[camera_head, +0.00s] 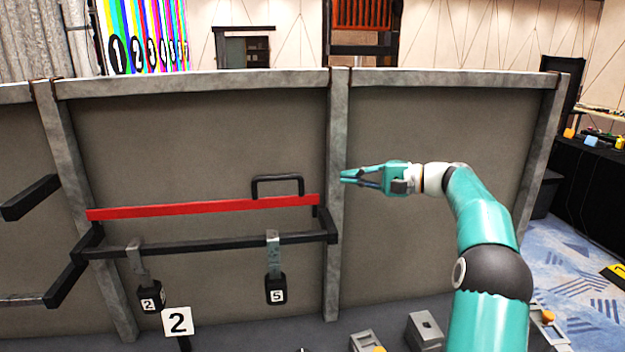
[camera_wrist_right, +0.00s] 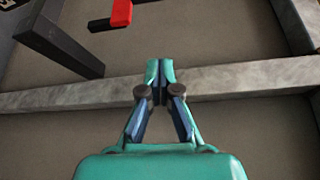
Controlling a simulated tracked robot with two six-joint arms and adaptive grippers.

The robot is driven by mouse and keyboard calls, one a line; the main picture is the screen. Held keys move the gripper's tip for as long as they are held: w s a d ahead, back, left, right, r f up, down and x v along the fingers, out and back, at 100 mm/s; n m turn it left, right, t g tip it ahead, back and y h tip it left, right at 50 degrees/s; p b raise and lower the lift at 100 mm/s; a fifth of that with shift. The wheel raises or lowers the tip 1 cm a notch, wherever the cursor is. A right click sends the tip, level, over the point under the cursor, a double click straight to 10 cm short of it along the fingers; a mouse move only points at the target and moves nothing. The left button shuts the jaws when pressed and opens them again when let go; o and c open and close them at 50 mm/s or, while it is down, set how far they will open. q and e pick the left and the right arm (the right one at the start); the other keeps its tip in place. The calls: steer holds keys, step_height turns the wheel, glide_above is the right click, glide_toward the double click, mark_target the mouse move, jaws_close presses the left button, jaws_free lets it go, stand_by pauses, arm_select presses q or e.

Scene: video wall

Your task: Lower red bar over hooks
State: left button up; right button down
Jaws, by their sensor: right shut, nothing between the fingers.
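A long red bar (camera_head: 205,209) with a black handle (camera_head: 278,184) runs across the black frame on the wall panel, its left end slightly lower in the head view. Two grey hooks with black weights, marked 2 (camera_head: 150,299) and 5 (camera_head: 276,290), hang from the black rail (camera_head: 205,244) below the bar. My right gripper (camera_head: 343,177) is shut and empty, to the right of the bar and handle, in front of the grey upright post. The red bar's end (camera_wrist_right: 117,22) shows at the top of the right wrist view, apart from the fingertips (camera_wrist_right: 160,68). My left gripper is not seen.
A white sign marked 2 (camera_head: 177,321) stands below the left weight. Grey blocks (camera_head: 425,330) lie on the floor near my right arm. Black brackets (camera_head: 30,197) stick out at the left. The panel to the right of the post is bare.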

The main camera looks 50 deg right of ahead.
steer(key=x, duration=0.9)
steer(key=shift+r+p, duration=0.15)
steer(key=shift+p, duration=0.25)
steer(key=shift+w+a+f+b, duration=0.25)
steer(key=shift+w+a+b, duration=0.05)
steer(key=shift+w, duration=0.15)
steer(key=s+a+b, duration=0.1)
steer(key=s+a+r+b, duration=0.1)
steer(key=b, duration=0.1)
steer(key=shift+s+a+b, duration=0.3)
